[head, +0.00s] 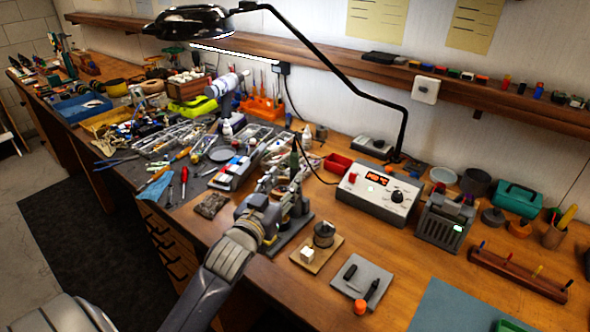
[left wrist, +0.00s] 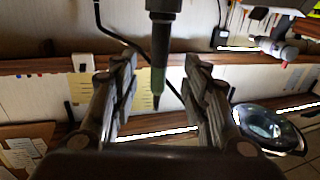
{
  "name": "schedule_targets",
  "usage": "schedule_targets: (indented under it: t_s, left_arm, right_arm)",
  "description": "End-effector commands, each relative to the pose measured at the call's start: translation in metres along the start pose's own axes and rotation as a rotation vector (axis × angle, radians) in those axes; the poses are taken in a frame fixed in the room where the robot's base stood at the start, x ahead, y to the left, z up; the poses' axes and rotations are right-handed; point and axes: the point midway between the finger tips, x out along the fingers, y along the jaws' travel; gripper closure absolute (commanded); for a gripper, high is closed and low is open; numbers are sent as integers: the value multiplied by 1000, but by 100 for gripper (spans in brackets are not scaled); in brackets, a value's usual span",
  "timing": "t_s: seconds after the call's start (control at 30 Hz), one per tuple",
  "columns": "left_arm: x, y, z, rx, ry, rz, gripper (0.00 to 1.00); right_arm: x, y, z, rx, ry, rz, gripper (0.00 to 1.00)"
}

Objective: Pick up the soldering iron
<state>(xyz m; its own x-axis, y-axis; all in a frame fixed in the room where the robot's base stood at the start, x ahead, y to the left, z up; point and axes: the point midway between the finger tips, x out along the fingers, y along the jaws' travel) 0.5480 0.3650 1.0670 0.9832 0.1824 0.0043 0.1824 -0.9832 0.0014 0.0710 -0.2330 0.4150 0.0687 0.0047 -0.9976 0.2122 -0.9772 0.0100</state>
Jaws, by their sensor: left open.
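The soldering iron (left wrist: 160,45) is a dark tool with a green section and a pointed tip. In the left wrist view it stands between the two fingers of my left gripper (left wrist: 162,72), with gaps on both sides. In the head view the iron (head: 295,157) shows as a thin upright dark green piece just above my gripper (head: 284,180). My left gripper is open, and its fingers hide the iron's lower part and most of its stand. My right gripper is not in view.
The grey soldering station (head: 377,192) stands to the right, with a black lamp arm (head: 345,72) behind. A solder spool (head: 324,235) and a grey pad (head: 362,276) lie in front. Tools and parts crowd the bench to the left. Bare wood (head: 300,305) shows at the front.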

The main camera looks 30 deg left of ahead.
Motion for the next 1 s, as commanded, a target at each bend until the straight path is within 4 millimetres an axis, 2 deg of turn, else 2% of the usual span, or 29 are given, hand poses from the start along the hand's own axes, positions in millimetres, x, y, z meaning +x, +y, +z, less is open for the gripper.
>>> schedule_targets:
  t_s: [0.07, 0.17, 0.27, 0.4, 0.5, 0.7, 0.93, 1.0]
  left_arm:
    - [8, 0, -1, 0, 0, 1, 58]
    - [14, 0, -1, 1, 0, 1, 58]
    - [20, 0, -2, 1, -1, 1, 58]
    - [38, 0, -6, 3, 0, 0, 58]
    - [51, 1, -4, 2, -1, 0, 58]
    - [64, 1, -2, 1, -2, 1, 58]
    - [65, 1, -1, 1, -1, 1, 58]
    - [65, 1, -1, 1, -2, 1, 74]
  right_arm:
    - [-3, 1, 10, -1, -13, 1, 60]
    - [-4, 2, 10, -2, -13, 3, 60]
    - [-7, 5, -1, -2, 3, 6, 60]
    - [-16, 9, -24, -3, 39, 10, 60]
    - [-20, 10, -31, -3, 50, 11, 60]
    - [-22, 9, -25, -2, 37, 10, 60]
    - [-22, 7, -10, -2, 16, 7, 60]
    - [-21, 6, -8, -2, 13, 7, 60]
